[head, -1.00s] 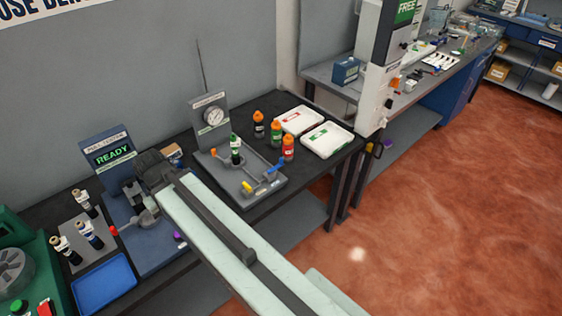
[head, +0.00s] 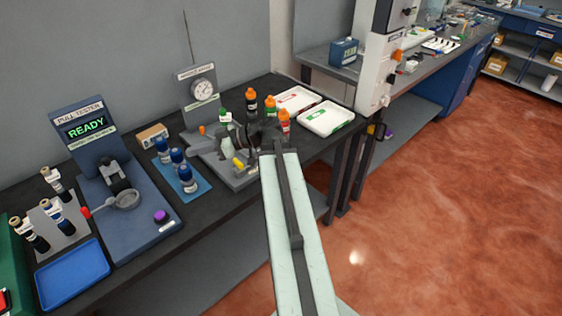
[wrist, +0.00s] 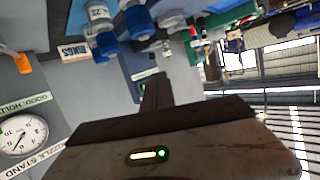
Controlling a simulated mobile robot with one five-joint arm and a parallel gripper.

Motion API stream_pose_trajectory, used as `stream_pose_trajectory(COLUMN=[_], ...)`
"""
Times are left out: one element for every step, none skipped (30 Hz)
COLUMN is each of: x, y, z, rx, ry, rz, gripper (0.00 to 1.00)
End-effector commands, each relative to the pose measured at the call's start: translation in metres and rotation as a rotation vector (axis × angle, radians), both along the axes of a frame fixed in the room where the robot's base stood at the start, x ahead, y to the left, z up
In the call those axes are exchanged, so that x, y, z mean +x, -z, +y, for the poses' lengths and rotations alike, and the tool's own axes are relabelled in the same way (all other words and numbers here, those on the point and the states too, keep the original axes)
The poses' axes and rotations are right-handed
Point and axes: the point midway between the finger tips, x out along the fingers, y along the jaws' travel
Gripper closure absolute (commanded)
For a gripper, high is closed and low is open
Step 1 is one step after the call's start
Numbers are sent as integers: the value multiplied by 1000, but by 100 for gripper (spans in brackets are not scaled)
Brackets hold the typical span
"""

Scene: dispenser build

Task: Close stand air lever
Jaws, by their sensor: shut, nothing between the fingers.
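The grey stand (head: 246,180) with its round gauge (head: 203,90) is on the dark bench in the head view; the gauge also shows at the left edge of the wrist view (wrist: 20,135). A yellow piece (head: 238,162) and an orange knob (head: 201,129) are on the stand. My gripper (wrist: 155,92) is shut and empty over the stand. The blue-handled lever at the stand's right side is hidden behind my arm, so its position cannot be told.
Orange-capped bottles (head: 284,120) stand close behind and right of my arm, beside white trays (head: 326,118). Several blue-capped bottles (head: 178,158) on a blue mat and the pull tester (head: 80,125) are to the left. Open floor lies right.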

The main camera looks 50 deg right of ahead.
Motion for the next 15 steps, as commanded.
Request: stream_pose_trajectory(x=[-16, -27, -44, -59, -75, -97, -114, -130, -151, -165, -178, -192, -201, -208, -216], y=[34, 38, 45, 51, 57, 65, 71, 77, 84, 89, 93, 98, 101, 103, 104], z=[-56, -85, -123, -150, -176, -207, -228, -247, -269, -283, -294, -306, -314, -319, -324], rx=[23, 35, 47, 52, 57, 61, 62, 62, 62, 59, 58, 55, 53, 51, 50], ry=[94, 146, 216, 267, 317, 380, 426, 466, 516, 548, 576, 607, 626, 640, 656], rz=[-67, -105, -150, -180, -205, -230, -247, -258, -271, -277, -281, -284, -285, -286, -286], gripper=[100, 100, 100, 100, 100, 100, 100, 100, 100, 100, 100, 100, 100, 100, 100])
